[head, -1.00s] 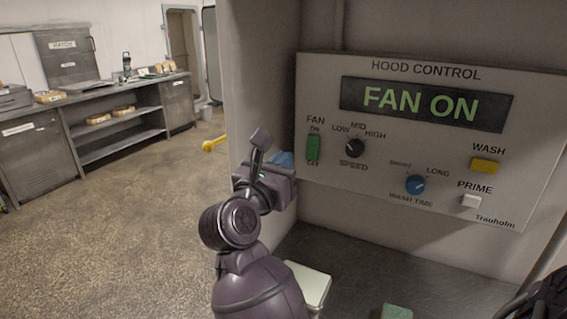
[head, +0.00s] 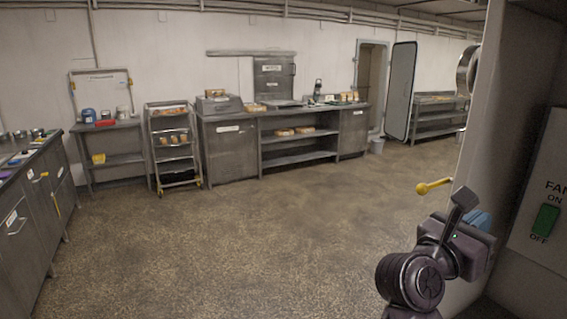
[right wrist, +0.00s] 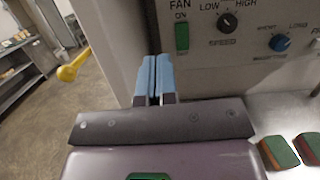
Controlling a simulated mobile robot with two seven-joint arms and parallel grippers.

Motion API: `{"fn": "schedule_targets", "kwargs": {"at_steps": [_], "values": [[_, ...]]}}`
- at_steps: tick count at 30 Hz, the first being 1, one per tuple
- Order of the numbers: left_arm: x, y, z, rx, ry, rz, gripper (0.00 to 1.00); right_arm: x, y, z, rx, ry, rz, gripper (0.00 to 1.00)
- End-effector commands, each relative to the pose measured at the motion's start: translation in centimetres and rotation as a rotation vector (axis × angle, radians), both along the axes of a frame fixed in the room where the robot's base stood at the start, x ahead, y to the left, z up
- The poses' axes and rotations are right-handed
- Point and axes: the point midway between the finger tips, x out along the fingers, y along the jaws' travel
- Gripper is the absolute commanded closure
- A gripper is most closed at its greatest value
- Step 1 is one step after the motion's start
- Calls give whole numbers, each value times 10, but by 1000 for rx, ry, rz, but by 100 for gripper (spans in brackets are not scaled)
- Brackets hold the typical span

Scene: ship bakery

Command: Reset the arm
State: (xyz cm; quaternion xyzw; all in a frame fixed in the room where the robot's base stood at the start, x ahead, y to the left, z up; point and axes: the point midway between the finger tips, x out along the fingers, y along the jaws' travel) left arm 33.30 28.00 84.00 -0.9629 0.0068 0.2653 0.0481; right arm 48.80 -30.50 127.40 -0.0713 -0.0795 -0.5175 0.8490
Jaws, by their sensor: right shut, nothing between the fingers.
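My right gripper shows in the right wrist view (right wrist: 153,80), with its two blue fingers together and nothing between them. In the head view its blue fingertips (head: 478,220) show at the lower right, partly hidden behind my wrist. The fingers point toward the hood control panel (right wrist: 245,45) but appear apart from it. The green fan switch (right wrist: 182,37) and dark speed knob (right wrist: 228,22) are above and right of the fingers. In the head view only the panel's left part with the fan switch (head: 546,219) shows. My left gripper is not in view.
A yellow handle (head: 434,186) sticks out beside the hood's side wall (head: 490,130). Red and green blocks (right wrist: 275,153) lie on the pale counter (right wrist: 230,150). Steel counters (head: 230,155) and a rack trolley (head: 173,150) line the far wall. The brown floor between is clear.

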Motion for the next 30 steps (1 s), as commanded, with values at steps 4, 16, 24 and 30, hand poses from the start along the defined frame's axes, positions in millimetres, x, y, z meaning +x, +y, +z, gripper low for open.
{"fn": "schedule_targets", "kwargs": {"at_steps": [4,16,24,30], "values": [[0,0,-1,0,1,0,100,-8,0,10,-206,34,-4,100],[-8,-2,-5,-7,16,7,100,-21,46,19,-986,270,33,100],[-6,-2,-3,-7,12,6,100,-22,94,-30,-1555,546,136,100],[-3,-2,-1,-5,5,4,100,-31,116,-97,-1948,792,274,100]]}}
